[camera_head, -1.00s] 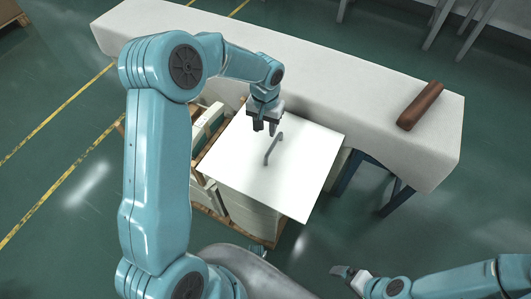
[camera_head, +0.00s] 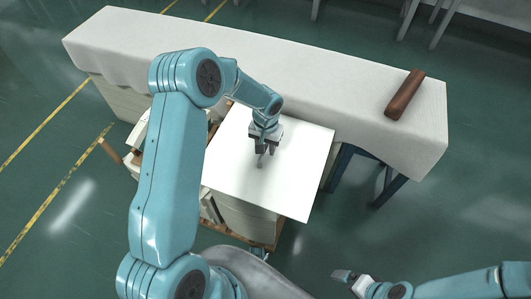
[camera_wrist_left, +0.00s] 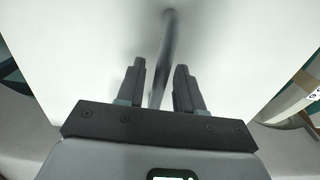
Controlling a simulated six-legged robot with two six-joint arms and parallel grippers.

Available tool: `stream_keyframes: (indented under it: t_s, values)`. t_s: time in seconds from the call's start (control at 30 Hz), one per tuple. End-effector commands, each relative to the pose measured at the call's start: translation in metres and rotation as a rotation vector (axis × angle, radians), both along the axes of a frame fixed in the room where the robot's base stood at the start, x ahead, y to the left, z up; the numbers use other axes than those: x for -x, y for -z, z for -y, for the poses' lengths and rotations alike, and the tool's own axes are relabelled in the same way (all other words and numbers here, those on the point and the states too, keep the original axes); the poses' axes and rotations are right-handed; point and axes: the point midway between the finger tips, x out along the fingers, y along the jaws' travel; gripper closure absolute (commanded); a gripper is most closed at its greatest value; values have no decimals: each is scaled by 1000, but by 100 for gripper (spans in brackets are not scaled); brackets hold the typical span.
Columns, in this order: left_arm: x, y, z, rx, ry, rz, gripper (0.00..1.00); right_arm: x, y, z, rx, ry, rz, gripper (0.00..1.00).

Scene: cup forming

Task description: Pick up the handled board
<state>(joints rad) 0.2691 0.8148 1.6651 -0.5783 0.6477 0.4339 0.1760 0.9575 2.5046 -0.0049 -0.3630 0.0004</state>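The handled board (camera_head: 297,180) is a white flat square panel lying on top of a stack beside the long table. Its grey bar handle (camera_wrist_left: 168,45) runs between the two fingers in the left wrist view, with a gap on each side. In the head view, my left gripper (camera_head: 265,149) covers most of the handle, leaving its near end in sight. My left gripper is open, its fingers (camera_wrist_left: 160,66) pointing at the board around the handle. My right gripper (camera_head: 343,274) is low at the right, far from the board; its fingers are too small to read.
The long table (camera_head: 345,95) with a pale cover runs behind the board. A brown bar-shaped object (camera_head: 405,95) lies on its right end. A wooden pallet (camera_head: 240,238) shows under the stack. Green floor is free to the right.

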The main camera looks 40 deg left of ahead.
Motion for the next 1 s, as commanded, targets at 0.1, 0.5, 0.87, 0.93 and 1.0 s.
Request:
stream_keyframes:
  t_s: [0.1,0.5,0.87,0.93,1.0]
  values:
    - [0,0,0,0,1,0,100,0,0,0,0,0,0,0]
    - [0,-3,-1,-1,4,3,100,0,-1,0,0,0,0,0]
    - [-1,-57,-1,-2,4,7,100,0,-9,0,0,0,0,0]
    - [-1,-73,-2,-2,3,7,100,0,-11,0,0,0,0,0]
    - [-1,-89,-1,-2,4,7,100,0,-13,0,0,0,0,0]
